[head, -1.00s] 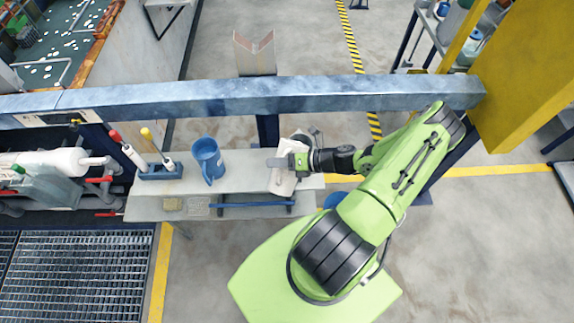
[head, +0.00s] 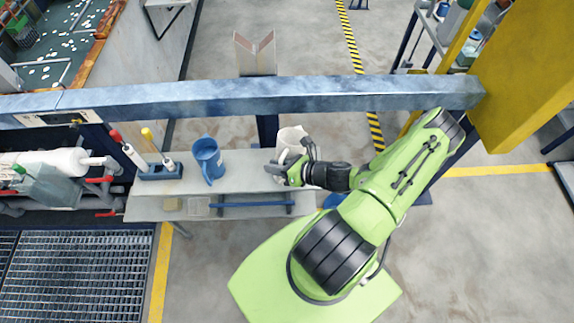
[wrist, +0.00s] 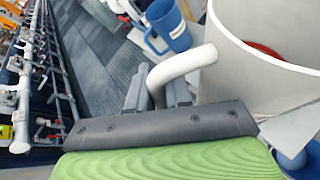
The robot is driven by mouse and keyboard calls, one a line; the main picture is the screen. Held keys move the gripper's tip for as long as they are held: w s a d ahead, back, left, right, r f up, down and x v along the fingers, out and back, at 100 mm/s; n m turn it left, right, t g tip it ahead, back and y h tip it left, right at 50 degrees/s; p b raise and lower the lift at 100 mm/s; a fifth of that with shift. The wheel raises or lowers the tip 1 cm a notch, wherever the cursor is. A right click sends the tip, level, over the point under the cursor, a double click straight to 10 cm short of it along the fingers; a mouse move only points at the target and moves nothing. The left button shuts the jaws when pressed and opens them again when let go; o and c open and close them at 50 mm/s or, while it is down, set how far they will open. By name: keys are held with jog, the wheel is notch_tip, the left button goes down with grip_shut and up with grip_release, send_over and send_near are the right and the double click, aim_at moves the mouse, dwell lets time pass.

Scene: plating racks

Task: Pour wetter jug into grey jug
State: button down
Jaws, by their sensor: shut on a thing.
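A pale grey-white jug (head: 291,137) is at my gripper (head: 277,175), over the right end of the bench. In the wrist view the pale jug (wrist: 245,75) fills the right side, and my gripper (wrist: 160,95) is shut on its curved handle (wrist: 185,63). Something red shows inside its wall; I cannot tell what. A blue jug (head: 207,158) stands upright on the bench to the left, apart from my gripper. It also shows in the wrist view (wrist: 169,26). Its contents are hidden. No label tells which jug holds wetter.
The grey bench (head: 240,185) has free room between the blue jug and my gripper. A blue holder (head: 160,172) with upright tools stands left of the blue jug. A thick blue beam (head: 220,98) crosses behind the bench.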

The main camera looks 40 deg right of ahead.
jog(key=shift+r+h, duration=0.3)
jog(key=shift+r, duration=0.65)
